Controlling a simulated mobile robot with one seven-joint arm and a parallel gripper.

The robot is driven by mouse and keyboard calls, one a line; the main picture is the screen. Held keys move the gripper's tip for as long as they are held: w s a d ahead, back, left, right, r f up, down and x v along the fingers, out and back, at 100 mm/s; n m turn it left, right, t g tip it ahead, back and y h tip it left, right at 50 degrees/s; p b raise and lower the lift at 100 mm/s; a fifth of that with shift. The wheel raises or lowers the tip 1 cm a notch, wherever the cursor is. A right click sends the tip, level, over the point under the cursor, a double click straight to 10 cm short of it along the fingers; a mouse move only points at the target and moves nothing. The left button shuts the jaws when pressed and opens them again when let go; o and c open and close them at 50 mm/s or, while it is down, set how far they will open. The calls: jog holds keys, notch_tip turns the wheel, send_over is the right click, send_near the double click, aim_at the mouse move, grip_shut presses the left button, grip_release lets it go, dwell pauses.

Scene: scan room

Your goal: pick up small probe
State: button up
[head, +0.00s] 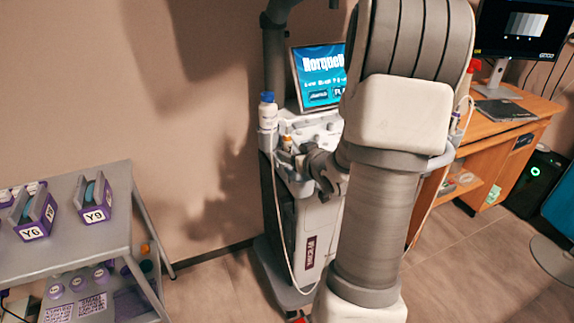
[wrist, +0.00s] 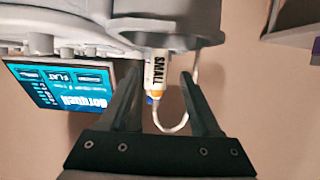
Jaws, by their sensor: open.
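The small probe (wrist: 157,72), white with a "SMALL" label and a yellowish end, shows in the wrist view, seated in a grey holder (wrist: 205,25). A white cable loops from beside it. My gripper (wrist: 160,82) is open, with one dark finger on each side of the probe in the picture and visible gaps to both. Whether the probe is fully between the fingers in depth I cannot tell. In the head view my gripper (head: 330,178) is at the left side of the ultrasound machine (head: 318,230), partly hidden by my arm.
A bottle with a blue cap (head: 267,112) stands in a holder on the machine's left. The machine's lit screen (head: 320,75) rises behind. A grey shelf cart (head: 95,240) with purple-labelled items is at left. A wooden desk (head: 510,130) stands at right.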

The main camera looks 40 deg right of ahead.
aim_at(289, 147)
jog(key=x, duration=0.1)
jog(key=b+x, duration=0.1)
jog(key=x, duration=0.3)
jog(key=shift+w+d+r, duration=0.1)
jog(key=shift+r, duration=0.2)
jog(key=shift+c, duration=0.3)
grip_shut()
dwell(0.8)
